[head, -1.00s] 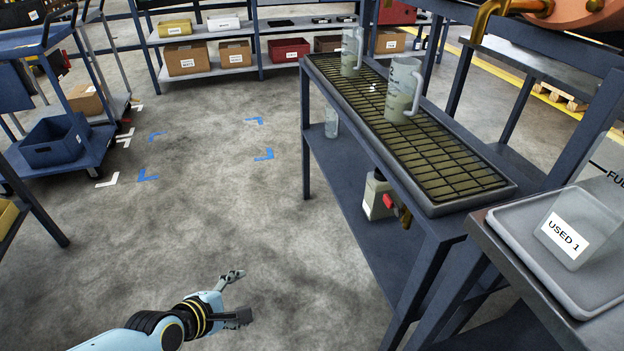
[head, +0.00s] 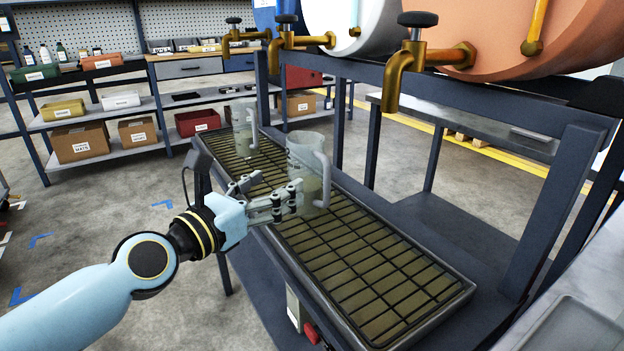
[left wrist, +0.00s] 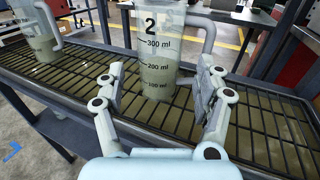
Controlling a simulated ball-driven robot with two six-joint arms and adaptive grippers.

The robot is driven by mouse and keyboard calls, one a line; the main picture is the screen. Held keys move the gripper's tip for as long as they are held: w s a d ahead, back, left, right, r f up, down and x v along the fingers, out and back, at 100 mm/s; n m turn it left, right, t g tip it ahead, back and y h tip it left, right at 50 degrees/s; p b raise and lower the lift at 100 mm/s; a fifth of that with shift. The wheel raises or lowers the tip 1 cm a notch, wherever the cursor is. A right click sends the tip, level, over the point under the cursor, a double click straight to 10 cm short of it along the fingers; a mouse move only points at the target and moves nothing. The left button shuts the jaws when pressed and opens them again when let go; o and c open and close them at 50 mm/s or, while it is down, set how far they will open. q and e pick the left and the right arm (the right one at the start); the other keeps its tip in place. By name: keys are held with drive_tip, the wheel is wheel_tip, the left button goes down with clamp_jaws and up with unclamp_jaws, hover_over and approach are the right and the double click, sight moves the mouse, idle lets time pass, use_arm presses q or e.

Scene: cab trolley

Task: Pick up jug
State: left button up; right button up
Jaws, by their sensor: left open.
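A clear jug (head: 311,160) with a grey handle on its right stands upright on the grated drip tray (head: 385,290). In the left wrist view this jug (left wrist: 158,50) bears a "2" and millilitre marks and holds some murky liquid. My left gripper (head: 294,198) is open at the jug's near left side. In the left wrist view its fingers (left wrist: 160,92) stand on either side of the lower jug, with gaps visible. A second jug (head: 244,130) stands farther back on the tray; it shows at the left wrist view's left (left wrist: 38,32). My right gripper is not in view.
Brass taps (head: 405,70) on large drums hang above the tray's right side, with a frame rail (head: 450,85) behind. Shelves with boxes (head: 80,142) stand at the back left. The tray's near end is clear.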

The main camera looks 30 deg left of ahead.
sight(294, 177)
use_arm(q)
drive_tip(key=w, duration=0.3)
drive_tip(key=shift+w+d, duration=0.1)
drive_tip(key=shift+d, duration=0.05)
drive_tip(key=w, duration=0.1)
drive_tip(key=w+b, duration=0.1)
drive_tip(key=w, duration=0.1)
drive_tip(key=w+d, duration=0.1)
drive_tip(key=w, duration=0.1)
drive_tip(key=shift+w+f, duration=0.25)
drive_tip(key=shift+f, duration=0.05)
drive_tip(key=c, duration=0.9)
